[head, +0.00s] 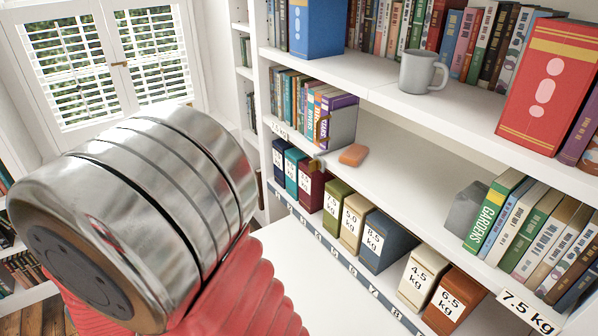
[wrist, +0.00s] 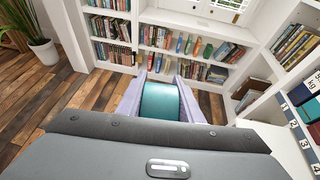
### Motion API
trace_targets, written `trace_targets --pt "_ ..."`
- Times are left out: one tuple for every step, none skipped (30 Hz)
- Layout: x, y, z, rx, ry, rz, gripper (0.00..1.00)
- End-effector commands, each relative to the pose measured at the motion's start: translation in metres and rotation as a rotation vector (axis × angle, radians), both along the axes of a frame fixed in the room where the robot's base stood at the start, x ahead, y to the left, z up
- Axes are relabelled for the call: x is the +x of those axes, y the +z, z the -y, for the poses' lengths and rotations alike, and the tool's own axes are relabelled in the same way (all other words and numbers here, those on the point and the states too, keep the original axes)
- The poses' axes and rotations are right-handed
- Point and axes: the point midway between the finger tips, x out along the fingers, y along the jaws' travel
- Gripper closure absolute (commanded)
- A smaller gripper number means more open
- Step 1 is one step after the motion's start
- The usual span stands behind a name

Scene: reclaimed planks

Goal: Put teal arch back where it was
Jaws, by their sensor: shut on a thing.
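The teal arch (wrist: 161,101) shows in the wrist view as a smooth, curved teal block. It sits between the two pale lilac fingers of my gripper (wrist: 160,88), which is shut on it. Bookshelves and wooden floor lie beyond and below it, apart from it. Only its upper curved face shows; its underside is hidden. In the head view neither the teal arch nor my gripper can be seen; my silver and red arm fills the lower left.
A white shelf holds a row of weight-labelled boxes (head: 372,241) behind a numbered edge strip (head: 333,251). Above, an orange block (head: 353,155) lies on a mostly bare shelf, with a grey bookend (head: 463,211) at right. A grey mug (head: 418,72) stands higher. A plant (wrist: 40,45) stands far left.

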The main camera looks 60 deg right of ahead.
Motion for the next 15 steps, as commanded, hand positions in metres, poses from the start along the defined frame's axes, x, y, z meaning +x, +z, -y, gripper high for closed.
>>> trace_targets --pt "0.000 0.001 0.000 0.000 0.001 0.002 1.00" --pt "0.000 0.001 0.000 0.000 0.001 0.002 1.00" --pt "0.000 0.001 -0.001 0.000 0.001 0.002 1.00" --pt "0.000 0.001 -0.001 0.000 0.001 0.002 1.00" --pt "0.000 0.001 -0.001 0.000 0.001 0.002 1.00" --pt "0.000 0.001 -0.001 0.000 0.001 0.002 1.00" --pt "0.000 0.001 -0.001 0.000 0.001 0.002 1.00" --pt "0.000 0.001 -0.001 0.000 0.001 0.002 1.00" --pt "0.000 0.001 0.000 0.000 0.000 0.002 1.00" --pt "0.000 0.001 0.001 0.000 -0.003 0.002 1.00" --pt "0.001 0.002 0.002 0.000 -0.006 0.002 1.00" --pt "0.001 0.003 0.006 0.001 -0.015 0.003 1.00" --pt "0.001 0.004 0.009 0.001 -0.022 0.003 1.00" --pt "0.002 0.005 0.014 0.000 -0.033 0.004 1.00" --pt "0.002 0.008 0.022 0.001 -0.052 0.005 1.00"
